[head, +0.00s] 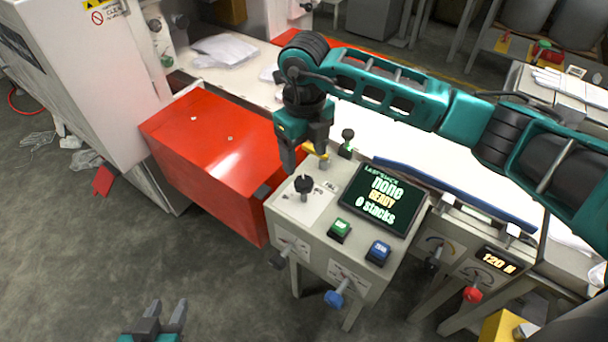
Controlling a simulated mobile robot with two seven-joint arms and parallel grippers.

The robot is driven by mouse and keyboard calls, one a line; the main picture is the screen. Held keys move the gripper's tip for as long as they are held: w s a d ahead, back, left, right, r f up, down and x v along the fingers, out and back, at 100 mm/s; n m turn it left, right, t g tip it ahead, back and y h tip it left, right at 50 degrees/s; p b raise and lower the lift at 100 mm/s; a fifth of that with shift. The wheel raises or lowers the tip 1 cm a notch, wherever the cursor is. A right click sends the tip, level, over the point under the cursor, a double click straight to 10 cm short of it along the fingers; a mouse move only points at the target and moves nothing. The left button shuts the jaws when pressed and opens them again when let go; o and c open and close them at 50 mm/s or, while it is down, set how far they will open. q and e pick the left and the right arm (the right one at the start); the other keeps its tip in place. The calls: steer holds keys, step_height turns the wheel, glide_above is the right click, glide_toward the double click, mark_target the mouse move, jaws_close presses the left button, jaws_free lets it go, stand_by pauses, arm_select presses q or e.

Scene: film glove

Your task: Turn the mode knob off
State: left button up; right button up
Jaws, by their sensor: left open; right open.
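A control box (322,238) with a pale top stands in the middle of the head view. A black knob (303,184) sits upright on a white plate at its left side and looks like the mode knob, but its lettering is too small to read. My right gripper (305,165) points down just behind and above this knob, open, with no visible hold on it. The box's screen (382,199) reads "none", "READY" and "0 stacks". My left gripper (167,306) is open and empty at the bottom left, over the floor, away from the box.
Green (340,229) and blue (378,252) buttons sit below the screen. A dark knob (278,260) and a blue knob (335,298) stick out of the box's front. A red box (215,150) stands close on the left. Another black knob (347,135) stands behind.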

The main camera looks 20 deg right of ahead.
mark_target(304, 181)
step_height(304, 181, down, 8)
steer(key=shift+r, duration=0.1)
steer(key=shift+c, duration=0.2)
steer(key=c, duration=1)
